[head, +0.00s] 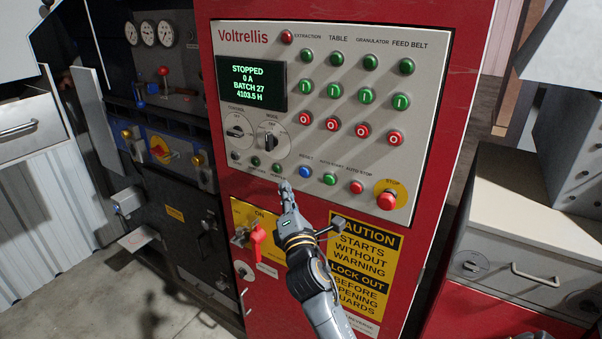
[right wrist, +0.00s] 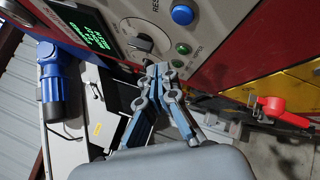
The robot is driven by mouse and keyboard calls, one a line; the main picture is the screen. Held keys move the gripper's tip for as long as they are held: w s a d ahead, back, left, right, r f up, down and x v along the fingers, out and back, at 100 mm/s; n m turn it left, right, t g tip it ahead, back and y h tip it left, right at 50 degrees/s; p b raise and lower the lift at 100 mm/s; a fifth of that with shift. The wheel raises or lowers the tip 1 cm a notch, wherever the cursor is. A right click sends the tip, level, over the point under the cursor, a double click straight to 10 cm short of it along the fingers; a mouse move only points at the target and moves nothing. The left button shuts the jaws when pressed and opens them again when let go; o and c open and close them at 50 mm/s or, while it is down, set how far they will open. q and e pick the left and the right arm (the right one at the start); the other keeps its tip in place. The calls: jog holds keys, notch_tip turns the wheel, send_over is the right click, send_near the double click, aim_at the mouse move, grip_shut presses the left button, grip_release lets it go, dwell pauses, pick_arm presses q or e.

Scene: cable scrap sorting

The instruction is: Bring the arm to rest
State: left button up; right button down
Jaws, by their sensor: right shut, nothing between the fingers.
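My right gripper (head: 286,190) is in front of the lower part of the red Voltrellis control cabinet (head: 347,18). Its fingers are shut with nothing between them, and point up toward the row of small buttons under the panel's knobs. In the right wrist view the closed fingertips (right wrist: 162,72) are near a black knob and small green buttons; whether they touch the panel I cannot tell. The display (head: 252,85) reads STOPPED, 0 A, BATCH 27. My left gripper is not in view.
A red switch handle (head: 257,238) on a yellow plate is just left of my right gripper. A red stop button (head: 387,200) is at the panel's lower right. A drawer cabinet (head: 520,262) stands at right. Open floor (head: 150,295) lies at lower left.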

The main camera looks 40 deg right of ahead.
jog(key=s+a+f+m+g+y+b, duration=0.1)
jog(key=a+f+m+g+y, duration=0.15)
jog(key=f, duration=1.45)
jog(key=s+a+f+m+g+y+b, duration=0.1)
jog(key=a+f+m+g+y, duration=0.2)
jog(key=f, duration=1.4)
jog(key=s+a+f+m+g+y+b, duration=0.1)
jog(key=s+a+f+m+g, duration=0.15)
jog(key=s+f, duration=0.55)
jog(key=s+a+f+m+g+y+b, duration=0.1)
jog(key=s+a+f+g, duration=0.3)
jog(key=f, duration=0.9)
jog(key=s+f+m+g, duration=0.2)
jog(key=s+f, duration=0.4)
jog(key=s, duration=0.6)
jog(key=s+f+m+g+b, duration=0.1)
jog(key=s+f+m+g, duration=0.1)
jog(key=s+f, duration=0.5)
jog(key=s+f+m+g, duration=0.2)
jog(key=s+f+m, duration=0.2)
jog(key=s, duration=1.4)
notch_tip(320, 180, down, 2)
jog(key=shift+s+a+f+b, duration=0.15)
jog(key=shift+a+f+b, duration=0.05)
jog(key=shift+a+b, duration=0.15)
